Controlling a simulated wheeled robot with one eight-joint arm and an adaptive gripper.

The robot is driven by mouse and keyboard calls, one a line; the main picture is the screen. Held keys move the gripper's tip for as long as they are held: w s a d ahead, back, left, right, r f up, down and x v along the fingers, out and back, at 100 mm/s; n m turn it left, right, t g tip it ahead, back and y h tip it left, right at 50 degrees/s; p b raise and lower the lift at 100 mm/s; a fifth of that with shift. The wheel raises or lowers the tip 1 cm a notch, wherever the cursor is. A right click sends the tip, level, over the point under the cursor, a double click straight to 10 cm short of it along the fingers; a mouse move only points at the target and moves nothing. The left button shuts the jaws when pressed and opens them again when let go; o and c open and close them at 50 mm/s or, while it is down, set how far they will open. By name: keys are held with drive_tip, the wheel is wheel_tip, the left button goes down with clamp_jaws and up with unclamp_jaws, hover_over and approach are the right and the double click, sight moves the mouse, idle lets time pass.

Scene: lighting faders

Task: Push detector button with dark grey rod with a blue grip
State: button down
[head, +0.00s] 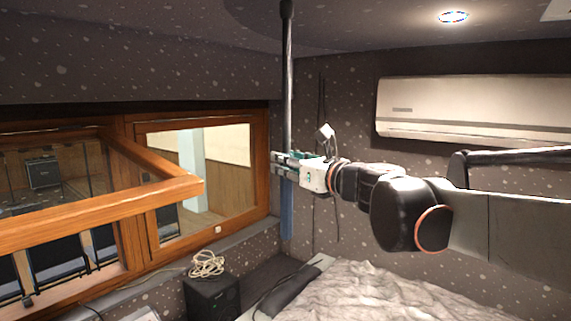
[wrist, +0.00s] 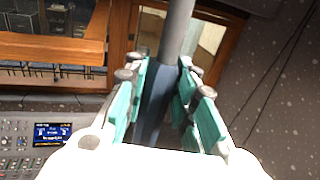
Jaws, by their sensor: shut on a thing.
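My gripper (head: 284,165) is shut on the dark grey rod (head: 287,85) at its blue grip (head: 287,212). The rod stands almost upright, its blue grip hanging below the jaws. Its dark upper end reaches the top edge of the head view, in front of the ceiling; I cannot tell whether it touches anything. In the wrist view the green finger pads lie on both sides of the blue grip (wrist: 156,105), and the grey shaft (wrist: 177,30) runs up out of the picture. I cannot make out the detector or its button in either view.
A wooden-framed window (head: 262,180) stands to the left, its open sash projecting into the room. An air conditioner (head: 470,108) hangs on the wall at right. A lit ceiling lamp (head: 453,16) is at upper right. A black speaker (head: 212,298) and a rumpled bed (head: 370,295) are below.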

sight(291, 193)
drive_tip(key=shift+r+p, duration=0.75)
drive_tip(key=shift+r, duration=0.4)
idle(0.9)
drive_tip(key=shift+f, duration=0.15)
drive_tip(key=shift+f+b, duration=3)
drive_tip(key=shift+f, duration=1.45)
